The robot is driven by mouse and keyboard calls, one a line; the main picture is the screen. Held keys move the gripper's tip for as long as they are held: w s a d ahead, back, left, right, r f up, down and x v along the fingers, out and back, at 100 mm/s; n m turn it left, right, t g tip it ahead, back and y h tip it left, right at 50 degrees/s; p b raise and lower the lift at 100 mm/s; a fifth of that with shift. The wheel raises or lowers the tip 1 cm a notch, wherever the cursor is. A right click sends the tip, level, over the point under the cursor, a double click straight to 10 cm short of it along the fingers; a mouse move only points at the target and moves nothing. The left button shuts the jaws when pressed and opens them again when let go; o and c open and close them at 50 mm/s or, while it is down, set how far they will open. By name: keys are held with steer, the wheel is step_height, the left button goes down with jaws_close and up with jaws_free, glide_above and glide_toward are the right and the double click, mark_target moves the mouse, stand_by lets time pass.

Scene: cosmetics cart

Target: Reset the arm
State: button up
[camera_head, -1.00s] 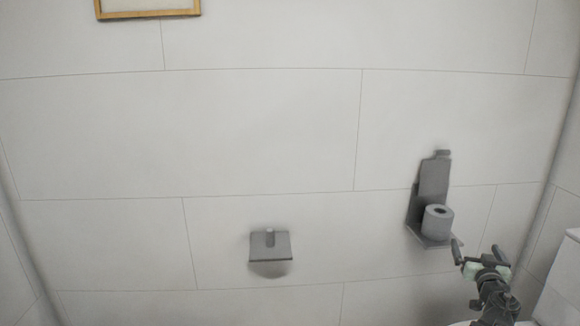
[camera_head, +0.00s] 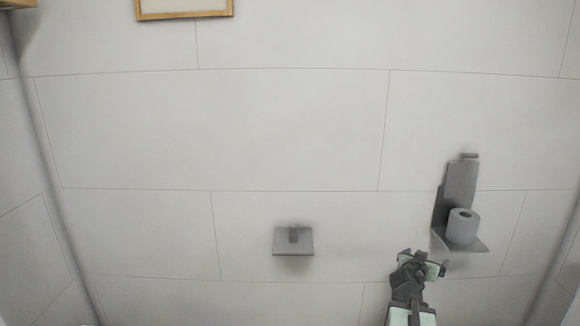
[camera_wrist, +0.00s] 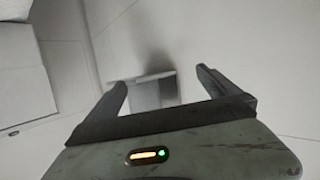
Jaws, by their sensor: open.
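My gripper (camera_head: 420,257) is at the lower right of the head view, in front of the tiled wall, left of and below the toilet paper shelf. In the wrist view its two dark fingers (camera_wrist: 160,90) stand wide apart with nothing between them. A blurred grey bracket on the wall (camera_wrist: 148,92) shows beyond the gap between the fingers.
A grey shelf (camera_head: 461,185) holding a toilet paper roll (camera_head: 462,226) is on the wall at right. A small grey wall bracket (camera_head: 293,241) is at lower middle. A wooden frame (camera_head: 184,15) hangs at top. A pale boxy thing (camera_wrist: 22,75) is at left in the wrist view.

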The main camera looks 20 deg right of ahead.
steer(key=w+a+f+n+g+y, duration=0.15)
steer(key=a+f, duration=0.25)
steer(key=a, duration=0.5)
steer(key=w+a+f+n+g+y, duration=0.1)
steer(key=a+f+n+y, duration=0.15)
steer(key=a+f, duration=0.45)
steer(key=w+a+f+n+g+y, duration=0.1)
steer(key=w+a+f+y, duration=0.15)
steer(key=a, duration=0.85)
steer(key=s+a+f+n+g+y, duration=0.1)
steer(key=s+a+n+g+y, duration=0.2)
steer(key=a, duration=0.8)
steer(key=s+a+f+n+g+y, duration=0.1)
steer(key=s+a+f+n+y, duration=0.2)
steer(key=a, duration=0.9)
step_height(320, 180, up, 34)
steer(key=s+p, duration=0.1)
steer(key=p, duration=3.1)
steer(key=shift+s+p, duration=0.15)
steer(key=shift+p, duration=0.15)
steer(key=shift+d+f+h, duration=0.1)
steer(key=shift+d+h, duration=0.05)
steer(key=shift+h, duration=0.1)
